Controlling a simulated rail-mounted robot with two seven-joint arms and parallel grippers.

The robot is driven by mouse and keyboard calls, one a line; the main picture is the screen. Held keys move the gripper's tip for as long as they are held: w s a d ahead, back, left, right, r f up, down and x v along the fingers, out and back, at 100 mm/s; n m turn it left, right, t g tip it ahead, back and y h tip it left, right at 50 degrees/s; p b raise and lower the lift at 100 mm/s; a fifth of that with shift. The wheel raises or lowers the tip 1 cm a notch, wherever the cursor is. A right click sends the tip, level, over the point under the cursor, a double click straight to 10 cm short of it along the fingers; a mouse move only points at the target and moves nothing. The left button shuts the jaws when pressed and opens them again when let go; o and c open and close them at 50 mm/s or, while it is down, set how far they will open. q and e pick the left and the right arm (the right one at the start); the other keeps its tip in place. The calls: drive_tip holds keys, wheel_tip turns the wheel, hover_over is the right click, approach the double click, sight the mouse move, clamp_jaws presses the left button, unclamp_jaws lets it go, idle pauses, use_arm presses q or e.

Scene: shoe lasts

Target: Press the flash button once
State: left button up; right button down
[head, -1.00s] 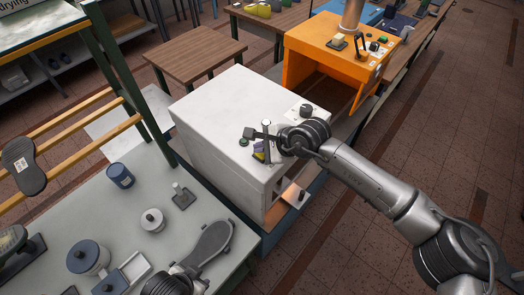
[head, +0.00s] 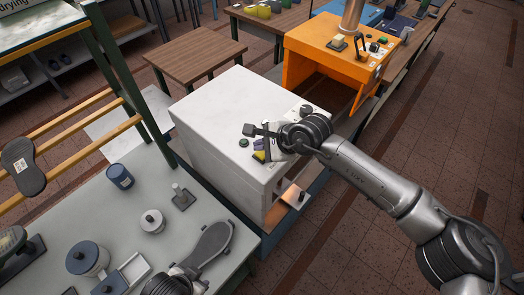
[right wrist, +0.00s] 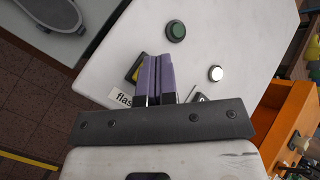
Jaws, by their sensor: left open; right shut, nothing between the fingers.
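The white machine (head: 215,110) has a panel of buttons on its top near end. In the right wrist view a label reading "flas" (right wrist: 121,99), its end hidden, lies beside a yellow and black part (right wrist: 133,74). My right gripper (right wrist: 154,58) is shut and empty, its purple fingers over the panel next to that part and covering some of it. Whether the fingertips touch anything I cannot tell. In the head view my right gripper (head: 268,150) is over the panel. My left gripper (head: 188,277) is low in the head view, above the grey table.
A green button (right wrist: 175,31) and a white button (right wrist: 215,73) are close to the fingers. A dark knob (head: 306,110) stands at the panel's right. The orange machine (head: 310,42) is behind. The grey table (head: 120,222) holds a dark sole shape (head: 212,243), jars and tools.

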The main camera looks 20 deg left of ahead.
sight(262, 154)
drive_tip(key=shift+r, duration=0.15)
drive_tip(key=shift+r, duration=1.1)
wheel_tip(262, 154, up, 2)
drive_tip(key=shift+r+p, duration=0.15)
drive_tip(key=shift+p, duration=0.25)
drive_tip(key=shift+r, duration=0.2)
